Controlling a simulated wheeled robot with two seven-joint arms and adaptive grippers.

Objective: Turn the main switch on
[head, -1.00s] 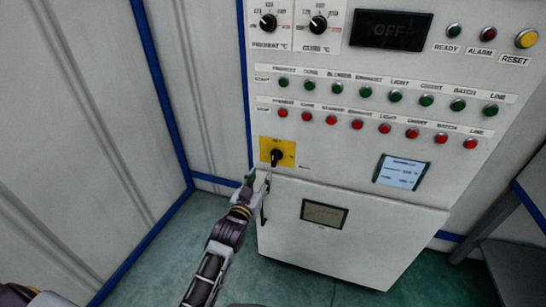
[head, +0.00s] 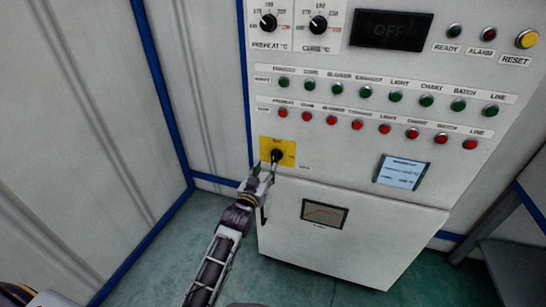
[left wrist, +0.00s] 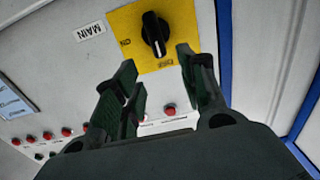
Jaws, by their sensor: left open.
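The main switch is a black rotary knob (head: 276,155) on a yellow plate (head: 291,147) at the lower left of the white control panel. In the left wrist view the knob (left wrist: 155,34) has a white mark along it, and a white label beside its yellow plate (left wrist: 183,18) reads MAIN. My left gripper (head: 264,172) is open just below the knob. In the left wrist view its two dark fingers (left wrist: 158,62) stand apart, with the knob ahead of and between their tips, not visibly touched. My right gripper is not in view.
A small screen (head: 402,172) sits to the right. A lower door with a window (head: 324,213) is below. A grey table (head: 505,235) stands at right.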

